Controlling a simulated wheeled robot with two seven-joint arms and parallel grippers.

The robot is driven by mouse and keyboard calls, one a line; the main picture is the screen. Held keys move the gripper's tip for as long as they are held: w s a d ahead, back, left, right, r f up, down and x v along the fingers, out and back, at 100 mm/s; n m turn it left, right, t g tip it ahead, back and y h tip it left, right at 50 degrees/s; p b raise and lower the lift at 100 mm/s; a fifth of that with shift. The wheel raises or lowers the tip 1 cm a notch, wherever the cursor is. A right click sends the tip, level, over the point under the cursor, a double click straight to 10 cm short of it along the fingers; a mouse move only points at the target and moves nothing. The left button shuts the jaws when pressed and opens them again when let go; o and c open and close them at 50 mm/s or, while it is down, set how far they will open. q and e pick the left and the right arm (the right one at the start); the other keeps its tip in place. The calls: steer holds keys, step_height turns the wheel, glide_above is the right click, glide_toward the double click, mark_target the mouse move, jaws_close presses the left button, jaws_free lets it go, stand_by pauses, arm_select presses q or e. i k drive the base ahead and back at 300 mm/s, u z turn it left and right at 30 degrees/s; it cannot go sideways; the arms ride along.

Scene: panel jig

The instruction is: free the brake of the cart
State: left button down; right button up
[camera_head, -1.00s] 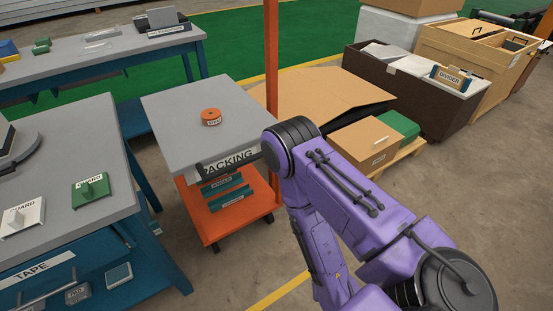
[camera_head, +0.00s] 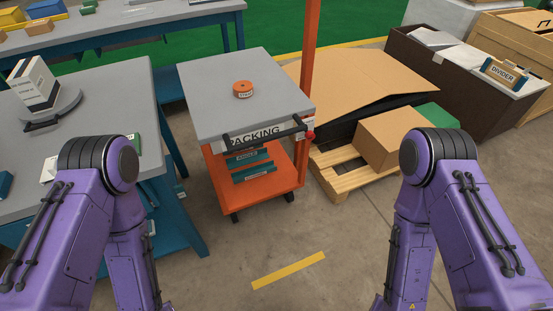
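The cart has a grey top (camera_head: 225,65) and an orange lower frame (camera_head: 222,185), with a "PACKING" label on its front. Dark wheels (camera_head: 290,196) show under the cart. An orange strap roll (camera_head: 242,89) lies on the top. My two purple arms come in at left and right, apart from the cart. Neither gripper is in view.
A grey workbench (camera_head: 110,95) stands left of the cart, partly behind my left arm. A wooden pallet (camera_head: 345,178) with a cardboard box (camera_head: 390,138) stands to the right. The floor in front, with a yellow stripe (camera_head: 288,270), is clear.

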mark_target(310, 136)
steer(key=z, duration=0.35)
steer(key=k, duration=0.55)
steer(key=z, duration=1.1)
steer(key=i, duration=1.1)
steer(key=u, duration=0.5)
